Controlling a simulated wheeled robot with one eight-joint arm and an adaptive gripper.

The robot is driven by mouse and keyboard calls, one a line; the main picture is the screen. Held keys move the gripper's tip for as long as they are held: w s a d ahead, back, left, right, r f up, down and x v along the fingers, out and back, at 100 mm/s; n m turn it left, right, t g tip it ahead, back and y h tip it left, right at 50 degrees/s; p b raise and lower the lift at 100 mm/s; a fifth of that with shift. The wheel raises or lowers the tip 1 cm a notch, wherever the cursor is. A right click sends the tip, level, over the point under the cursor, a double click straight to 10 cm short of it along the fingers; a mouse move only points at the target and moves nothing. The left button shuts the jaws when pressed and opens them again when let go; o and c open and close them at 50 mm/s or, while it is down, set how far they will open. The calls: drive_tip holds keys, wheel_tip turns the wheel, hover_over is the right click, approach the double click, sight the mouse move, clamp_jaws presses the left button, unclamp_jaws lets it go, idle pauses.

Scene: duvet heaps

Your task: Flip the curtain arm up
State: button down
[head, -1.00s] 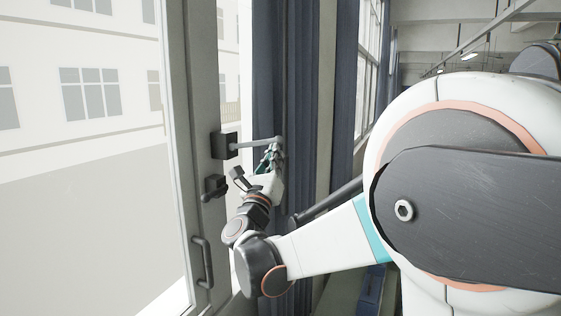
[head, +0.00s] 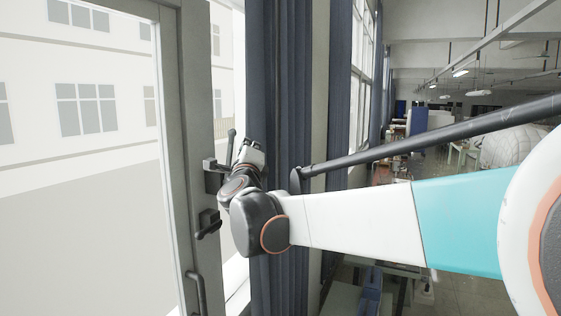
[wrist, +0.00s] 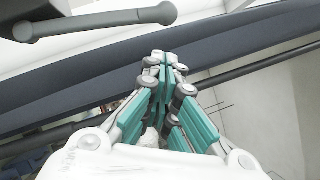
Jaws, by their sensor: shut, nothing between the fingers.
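The curtain arm (head: 231,146) is a thin grey bar on a dark block (head: 212,174) fixed to the grey frame post. It points upward in the head view. The wrist view shows the bar (wrist: 100,18) with its rounded end across the top left. My gripper (head: 250,153) is just right of the bar in the head view, in front of the curtain; its fingertips are hard to make out there. In the wrist view my gripper (wrist: 164,60) has its teal fingers shut and empty, with a visible gap to the bar.
A dark blue curtain (head: 292,80) hangs right behind my gripper. Below the block are a second dark latch (head: 208,222) and a door handle (head: 197,292). A long dark pole (head: 430,140) runs above my forearm. The room opens to the right.

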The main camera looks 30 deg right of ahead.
drive_tip(key=shift+w+a+r, duration=0.95)
drive_tip(key=shift+w+a, duration=0.1)
drive_tip(key=shift+w, duration=0.15)
